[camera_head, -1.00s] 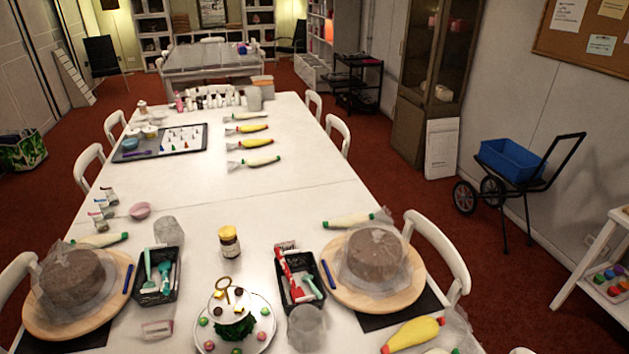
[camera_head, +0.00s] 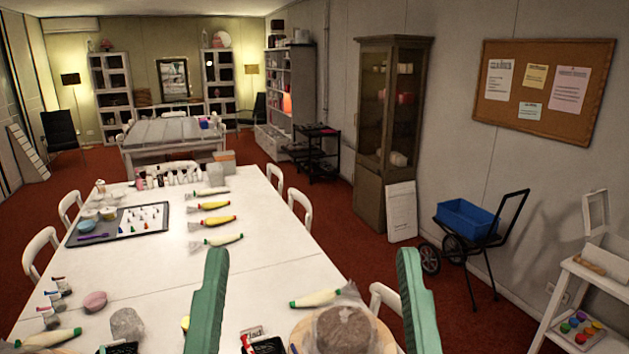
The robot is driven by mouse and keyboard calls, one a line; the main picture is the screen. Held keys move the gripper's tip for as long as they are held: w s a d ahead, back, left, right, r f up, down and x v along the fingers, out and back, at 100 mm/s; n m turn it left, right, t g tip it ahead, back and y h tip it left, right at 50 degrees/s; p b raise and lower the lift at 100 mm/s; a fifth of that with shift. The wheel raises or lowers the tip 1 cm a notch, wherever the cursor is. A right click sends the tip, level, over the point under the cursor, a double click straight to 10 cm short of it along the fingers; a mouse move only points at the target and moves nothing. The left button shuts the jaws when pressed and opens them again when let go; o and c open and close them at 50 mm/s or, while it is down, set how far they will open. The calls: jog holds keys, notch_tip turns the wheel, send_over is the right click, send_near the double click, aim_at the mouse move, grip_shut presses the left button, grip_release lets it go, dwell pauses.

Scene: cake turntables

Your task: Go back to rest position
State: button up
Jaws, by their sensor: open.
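My gripper (camera_head: 309,300) shows at the bottom of the head view, its two green fingers pointing up and spread wide apart. It is open, with nothing between the fingertips. Past and below the fingers, a brown cake (camera_head: 341,328) under a clear wrap sits on a round wooden turntable (camera_head: 299,335), partly cut off by the frame's lower edge. The rest of my arm is out of view.
The long white table (camera_head: 280,264) stretches away, with piping bags (camera_head: 211,221) and a dark tray (camera_head: 95,239) farther back. White chairs (camera_head: 299,211) line its sides. A blue cart (camera_head: 468,219) and a white shelf (camera_head: 586,270) stand at right. The table's middle is clear.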

notch_tip(320, 180, up, 16)
jog(key=p, duration=1.1)
jog(key=shift+w+f, duration=0.15)
jog(key=shift+f, duration=0.05)
jog(key=shift+a+f, duration=0.1)
jog(key=shift+f, duration=0.05)
notch_tip(320, 180, down, 48)
jog(key=b, duration=4.7)
jog(key=shift+d+r+b, duration=0.25)
jog(key=shift+d+b, duration=0.05)
